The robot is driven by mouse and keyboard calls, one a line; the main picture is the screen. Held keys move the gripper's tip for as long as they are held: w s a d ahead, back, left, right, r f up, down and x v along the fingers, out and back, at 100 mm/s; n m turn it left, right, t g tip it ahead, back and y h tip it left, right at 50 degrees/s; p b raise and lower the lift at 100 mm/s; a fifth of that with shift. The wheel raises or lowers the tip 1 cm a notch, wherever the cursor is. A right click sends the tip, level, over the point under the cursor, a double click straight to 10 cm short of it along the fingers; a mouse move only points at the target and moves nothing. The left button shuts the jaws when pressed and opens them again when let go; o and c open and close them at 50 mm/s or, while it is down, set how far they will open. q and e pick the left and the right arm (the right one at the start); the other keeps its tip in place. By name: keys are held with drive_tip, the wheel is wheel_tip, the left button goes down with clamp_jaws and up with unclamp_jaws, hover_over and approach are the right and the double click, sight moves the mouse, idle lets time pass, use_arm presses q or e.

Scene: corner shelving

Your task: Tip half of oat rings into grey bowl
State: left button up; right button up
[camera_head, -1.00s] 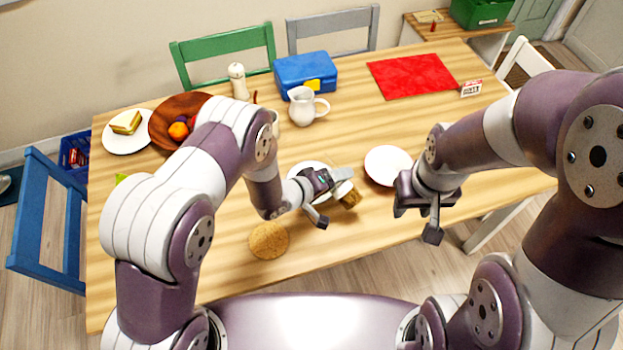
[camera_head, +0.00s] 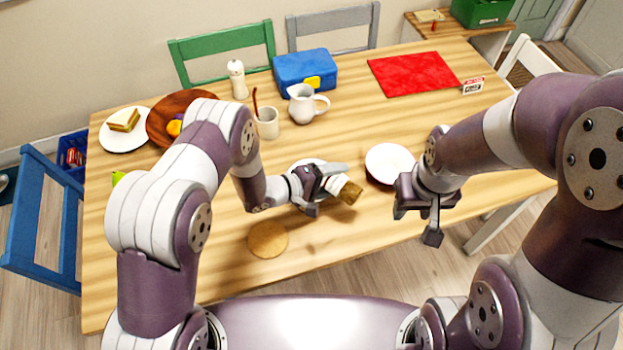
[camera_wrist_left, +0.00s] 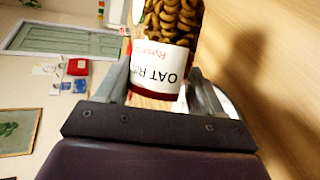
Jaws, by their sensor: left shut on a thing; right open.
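My left gripper (camera_head: 325,187) is shut on the oat rings jar (camera_head: 347,189), whose golden-brown contents show at its right end. The jar is tilted well over above the table. In the left wrist view the jar (camera_wrist_left: 162,58) has a white label reading "OAT RI…" between my fingers, with rings visible behind clear walls. A pale round dish (camera_head: 391,160) stands right of the jar, apart from it. Another pale dish (camera_head: 300,167) is mostly hidden behind my left gripper. I cannot tell which is the grey bowl. My right gripper (camera_head: 420,212) is open and empty, in front of the right dish.
A round cork mat (camera_head: 268,240) lies near the front edge. Behind are a mug (camera_head: 267,124), white jug (camera_head: 303,106), pepper mill (camera_head: 237,80), blue lunchbox (camera_head: 305,72), wooden bowl (camera_head: 163,112) and sandwich plate (camera_head: 112,139). A red mat (camera_head: 412,73) lies at back right.

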use_arm(q)
drive_tip(key=shift+w+a+r+n+h, duration=0.2)
drive_tip(key=shift+r+n+h, duration=0.3)
drive_tip(key=shift+n, duration=0.1)
idle(2.1)
drive_tip(key=shift+w+a+f+n+g+h+b, duration=0.2)
drive_tip(key=shift+a+f+n+g+h+b, duration=0.15)
drive_tip(key=shift+n+b, duration=0.3)
idle(1.8)
drive_tip(key=shift+w+a+r+n+h, duration=0.25)
drive_tip(key=shift+r+n+h, duration=0.15)
drive_tip(key=shift+n+h, duration=0.2)
idle(2.1)
